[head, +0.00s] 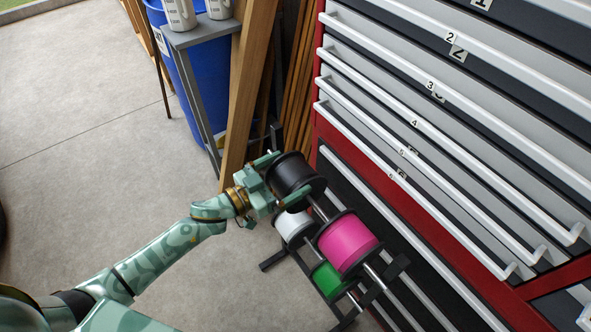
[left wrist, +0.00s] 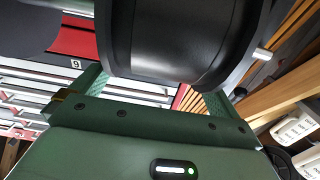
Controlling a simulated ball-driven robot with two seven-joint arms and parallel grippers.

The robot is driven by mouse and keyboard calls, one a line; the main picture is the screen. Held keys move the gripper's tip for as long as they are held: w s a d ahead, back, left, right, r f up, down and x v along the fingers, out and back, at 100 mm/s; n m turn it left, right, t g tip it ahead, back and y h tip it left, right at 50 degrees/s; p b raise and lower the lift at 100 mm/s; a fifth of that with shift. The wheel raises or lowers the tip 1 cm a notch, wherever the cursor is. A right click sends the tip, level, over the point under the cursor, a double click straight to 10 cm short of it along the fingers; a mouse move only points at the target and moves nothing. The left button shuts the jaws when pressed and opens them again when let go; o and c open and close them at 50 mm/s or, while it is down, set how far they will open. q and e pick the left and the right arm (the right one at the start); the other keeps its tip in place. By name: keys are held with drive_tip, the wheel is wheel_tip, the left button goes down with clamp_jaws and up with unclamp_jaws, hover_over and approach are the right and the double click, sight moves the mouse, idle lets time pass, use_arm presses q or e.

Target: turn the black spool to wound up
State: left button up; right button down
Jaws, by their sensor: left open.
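The black spool (head: 297,176) sits on the upper rod of a dark spool rack (head: 291,253), at the rod's left end. My left gripper (head: 272,178) is at the spool's near-left side, with its fingers open around the spool's body. In the left wrist view the black spool (left wrist: 170,45) fills the top middle, between the two fingers of the left gripper (left wrist: 155,90). Whether the fingers touch it I cannot tell. How far it is wound does not show. My right gripper is not in view.
A pink spool (head: 346,242) shares the upper rod; white (head: 292,226) and green (head: 329,279) spools sit lower. A red cabinet with numbered drawers (head: 440,130) stands close on the right. Wooden boards (head: 249,90), a grey stand (head: 197,37) and a blue bin (head: 181,80) stand behind. Floor at left is clear.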

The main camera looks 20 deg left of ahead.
use_arm(q)
drive_tip(key=shift+x, duration=1.45)
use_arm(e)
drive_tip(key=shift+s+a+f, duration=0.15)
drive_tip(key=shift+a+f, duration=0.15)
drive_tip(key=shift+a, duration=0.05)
